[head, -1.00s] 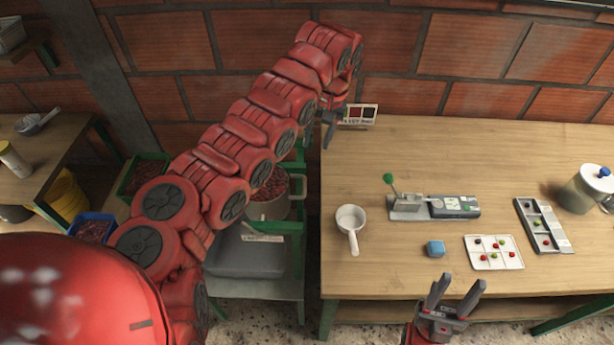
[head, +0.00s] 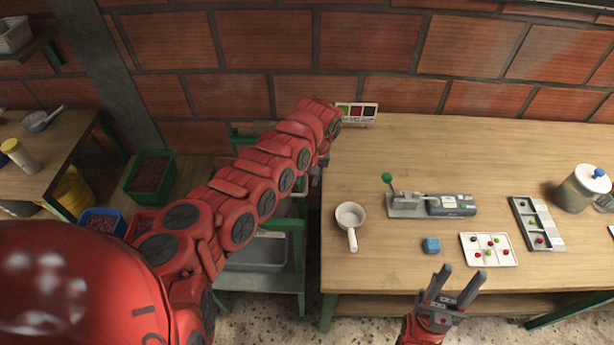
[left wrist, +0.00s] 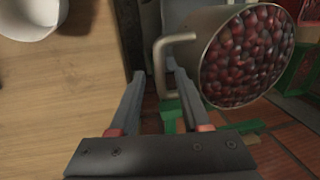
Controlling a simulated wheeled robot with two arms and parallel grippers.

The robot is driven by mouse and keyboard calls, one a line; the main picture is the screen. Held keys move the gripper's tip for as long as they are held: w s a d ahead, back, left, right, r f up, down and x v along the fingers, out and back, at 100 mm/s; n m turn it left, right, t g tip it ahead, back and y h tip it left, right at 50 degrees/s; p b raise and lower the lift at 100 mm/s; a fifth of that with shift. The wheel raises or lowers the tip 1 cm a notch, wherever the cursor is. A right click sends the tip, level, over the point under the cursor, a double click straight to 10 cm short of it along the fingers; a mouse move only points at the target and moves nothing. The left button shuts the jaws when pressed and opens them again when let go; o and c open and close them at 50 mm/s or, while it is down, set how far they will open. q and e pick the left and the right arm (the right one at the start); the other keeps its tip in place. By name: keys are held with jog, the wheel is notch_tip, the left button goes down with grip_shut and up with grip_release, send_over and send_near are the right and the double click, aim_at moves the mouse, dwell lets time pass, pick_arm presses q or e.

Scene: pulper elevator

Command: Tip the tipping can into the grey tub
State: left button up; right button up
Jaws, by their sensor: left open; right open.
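The tipping can (left wrist: 213,75) is a metal can full of red cherries with a loop handle (left wrist: 176,39) at its side. It shows in the left wrist view; in the head view my left arm hides it. My left gripper (left wrist: 158,78) is open and empty, its fingertips close to the handle, which lies beyond them near the right finger. In the head view the left gripper (head: 317,174) is at the table's left edge. The grey tub (head: 260,252) sits on the low green stand, partly behind my arm. My right gripper (head: 461,272) is open and empty by the table's front edge.
Cherry crates (head: 150,179) are at the left.

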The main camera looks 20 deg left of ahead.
pick_arm(q)
jog(key=shift+s+a+f, duration=0.1)
jog(key=shift+f, duration=0.2)
grip_shut()
dwell(1.3)
